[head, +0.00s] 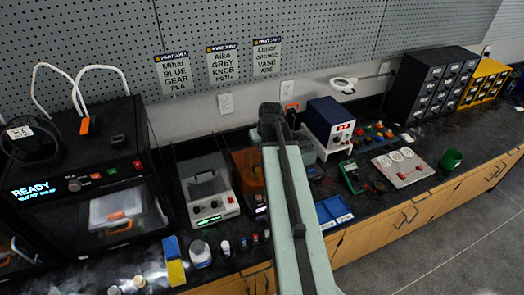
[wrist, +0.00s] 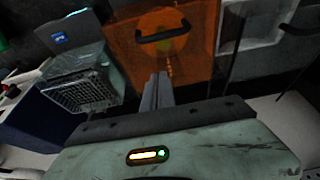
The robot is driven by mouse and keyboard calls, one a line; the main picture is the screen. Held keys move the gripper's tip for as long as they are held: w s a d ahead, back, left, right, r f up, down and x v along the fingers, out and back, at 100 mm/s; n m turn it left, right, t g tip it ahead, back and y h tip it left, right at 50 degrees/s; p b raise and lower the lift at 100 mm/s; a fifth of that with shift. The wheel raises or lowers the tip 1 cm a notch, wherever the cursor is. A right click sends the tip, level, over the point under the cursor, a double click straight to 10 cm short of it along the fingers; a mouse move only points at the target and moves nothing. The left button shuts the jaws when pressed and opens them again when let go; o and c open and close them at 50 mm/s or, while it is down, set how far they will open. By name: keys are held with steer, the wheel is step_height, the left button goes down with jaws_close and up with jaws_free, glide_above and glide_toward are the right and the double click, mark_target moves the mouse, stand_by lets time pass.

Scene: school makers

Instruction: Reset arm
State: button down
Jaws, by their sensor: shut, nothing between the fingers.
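My arm (head: 290,200) reaches from the bottom of the head view up over the black counter, with its far end near the wall. My gripper (wrist: 158,86) shows in the wrist view with its two thin grey fingers together and nothing between them. The fingers point toward an orange see-through panel (wrist: 182,58) with a black handle, and I cannot tell how far apart they are. In the head view the fingers are not clearly visible at the arm's end.
A 3D printer (head: 80,180) reading READY stands at left. A grey-white device (head: 208,190) and the orange box (head: 246,165) stand left of my arm. A blue power supply (head: 328,122), white socket panel (head: 403,167) and green mug (head: 451,159) are right. Floor (head: 470,235) shows at lower right.

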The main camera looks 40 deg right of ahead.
steer(key=d+p+v, duration=0.1)
steer(key=p+v, duration=0.5)
steer(key=v, duration=0.2)
steer(key=shift+s+a+r, duration=0.3)
steer(key=shift+a+r, duration=0.05)
steer(key=shift+a, duration=0.15)
